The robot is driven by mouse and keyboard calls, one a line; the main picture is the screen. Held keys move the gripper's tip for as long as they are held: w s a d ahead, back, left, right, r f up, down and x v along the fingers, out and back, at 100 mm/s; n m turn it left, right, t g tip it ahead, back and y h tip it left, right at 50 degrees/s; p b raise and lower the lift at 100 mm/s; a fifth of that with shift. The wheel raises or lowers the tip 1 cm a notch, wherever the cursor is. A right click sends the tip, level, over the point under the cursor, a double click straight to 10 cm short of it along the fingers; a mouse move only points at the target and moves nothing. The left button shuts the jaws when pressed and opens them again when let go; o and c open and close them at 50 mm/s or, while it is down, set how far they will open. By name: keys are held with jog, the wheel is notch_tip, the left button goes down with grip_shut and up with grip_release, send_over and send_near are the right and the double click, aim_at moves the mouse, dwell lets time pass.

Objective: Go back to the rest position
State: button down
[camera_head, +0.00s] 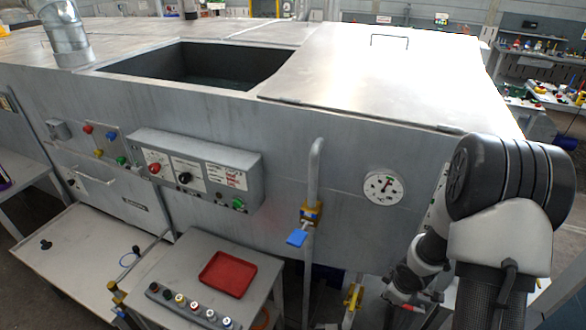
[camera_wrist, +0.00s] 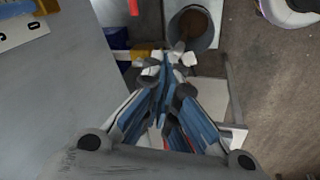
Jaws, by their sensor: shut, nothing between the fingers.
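My gripper (camera_wrist: 165,70) points down in the wrist view, with its blue-lined fingers together and nothing between them. In the head view my arm stands at the right, folded down in front of the machine's right end. The gripper end is low there and mostly hidden by the arm. No mark of a rest position shows.
The large grey machine (camera_head: 290,150) fills the middle, with an open tank (camera_head: 200,64) on top. A small table (camera_head: 205,257) with a red tray (camera_head: 228,273) and several small cylinders stands in front. In the wrist view a grey bucket (camera_wrist: 210,42) is just beyond the fingertips.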

jog(key=s+a+r+m+t+h+b, duration=0.1)
jog(key=s+r+m+b, duration=0.2)
jog(key=r+b, duration=0.3)
jog(key=s+a+r+m+h+b, duration=0.1)
jog(key=s+r+m+h+b, duration=0.2)
jog(key=r, duration=0.5)
jog(key=s+a+m+y+b, duration=0.3)
jog(key=s+a+b, duration=0.5)
jog(key=s+a, duration=0.3)
jog(key=s+y, duration=0.1)
jog(key=s, duration=0.3)
jog(key=shift+m+y+b, duration=0.3)
jog(key=shift+m+b, duration=0.1)
